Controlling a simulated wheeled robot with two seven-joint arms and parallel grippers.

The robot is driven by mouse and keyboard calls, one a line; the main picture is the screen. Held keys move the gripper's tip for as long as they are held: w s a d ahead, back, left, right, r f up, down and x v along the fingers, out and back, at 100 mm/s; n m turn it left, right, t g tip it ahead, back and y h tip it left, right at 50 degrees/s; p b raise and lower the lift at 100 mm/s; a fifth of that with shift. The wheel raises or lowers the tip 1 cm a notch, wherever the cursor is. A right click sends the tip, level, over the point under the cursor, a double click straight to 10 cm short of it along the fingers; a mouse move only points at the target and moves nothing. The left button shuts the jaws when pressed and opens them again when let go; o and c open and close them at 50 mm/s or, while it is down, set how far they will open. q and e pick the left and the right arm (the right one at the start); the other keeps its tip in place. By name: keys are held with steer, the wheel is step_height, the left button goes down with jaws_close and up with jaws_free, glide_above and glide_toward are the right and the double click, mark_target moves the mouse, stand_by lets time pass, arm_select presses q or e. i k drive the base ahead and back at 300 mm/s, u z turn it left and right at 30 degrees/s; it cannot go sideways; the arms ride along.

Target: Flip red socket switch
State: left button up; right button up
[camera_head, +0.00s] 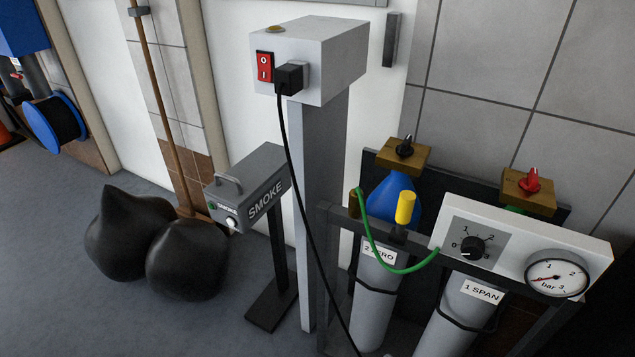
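The red socket switch (264,67) is a small upright rocker marked O and I. It sits on the left part of the front face of a white box (325,55) on a grey post (319,180). A black plug (289,79) sits in the socket just right of the switch, and its black cable (291,160) hangs down. Which side of the rocker is pressed in is too small to tell. Neither of my grippers shows in the head view.
A grey SMOKE box (262,187) on a stand is left of the post. Black bags (188,260) lie on the floor at left. Gas cylinders (378,290) with a gauge panel (520,243) stand at right. The space before the switch looks clear.

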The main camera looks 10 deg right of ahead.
mark_target(265, 73)
steer(key=k, duration=0.55)
steer(key=u, duration=0.2)
steer(key=i, duration=1.45)
steer(key=z, duration=0.2)
